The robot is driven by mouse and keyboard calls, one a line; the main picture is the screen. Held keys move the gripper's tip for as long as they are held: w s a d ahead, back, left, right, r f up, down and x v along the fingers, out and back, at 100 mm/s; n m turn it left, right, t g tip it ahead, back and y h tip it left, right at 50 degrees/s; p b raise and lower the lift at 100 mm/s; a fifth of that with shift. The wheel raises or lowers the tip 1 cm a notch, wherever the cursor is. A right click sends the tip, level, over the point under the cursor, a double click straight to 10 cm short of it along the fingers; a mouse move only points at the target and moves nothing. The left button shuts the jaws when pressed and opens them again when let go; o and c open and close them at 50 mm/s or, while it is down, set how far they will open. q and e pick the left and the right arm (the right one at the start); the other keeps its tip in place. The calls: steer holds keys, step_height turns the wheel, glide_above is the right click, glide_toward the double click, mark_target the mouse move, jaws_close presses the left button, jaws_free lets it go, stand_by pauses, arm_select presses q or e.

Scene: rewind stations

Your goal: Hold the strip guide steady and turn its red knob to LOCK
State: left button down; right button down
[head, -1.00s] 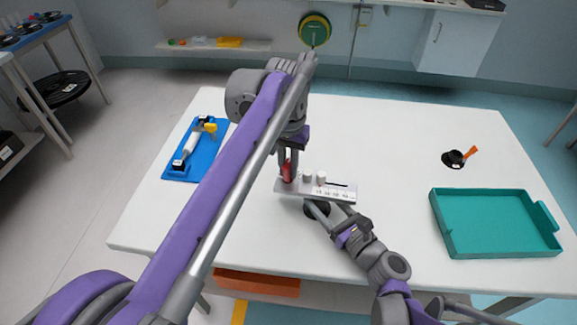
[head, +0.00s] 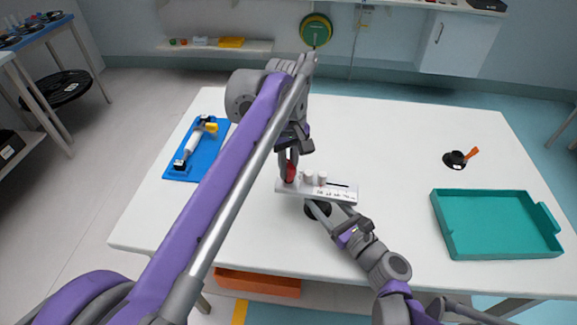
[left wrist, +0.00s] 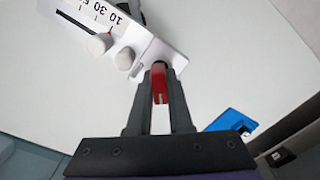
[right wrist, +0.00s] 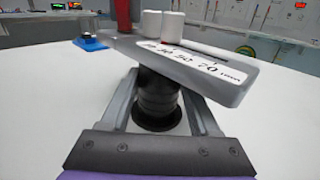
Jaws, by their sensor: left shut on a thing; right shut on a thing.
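The strip guide (head: 335,195) is a pale plate with a number scale, a slot and two white rollers, on a black round post (right wrist: 158,100) with a base on the table. It also shows in the left wrist view (left wrist: 165,55). The red knob (left wrist: 159,84) is at its left end in the head view (head: 291,172). My left gripper (left wrist: 159,85) is shut on the red knob from above. My right gripper (right wrist: 160,95) is shut on the black post below the plate, a finger on each side. The LOCK mark is not readable.
A blue tray (head: 174,172) with a white roller and yellow part lies at the table's left. A teal tray (head: 447,240) stands at the right, with a black piece with an orange handle (head: 456,159) behind it. The table's back middle is clear.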

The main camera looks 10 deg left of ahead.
arm_select(q)
steer(key=shift+n, duration=0.6)
steer(key=c, duration=0.8)
jaws_free()
step_height(320, 180, up, 12)
steer(key=shift+r, duration=0.1)
arm_select(e)
steer(key=shift+c, duration=0.2)
jaws_free()
steer(key=shift+s+d, duration=0.1)
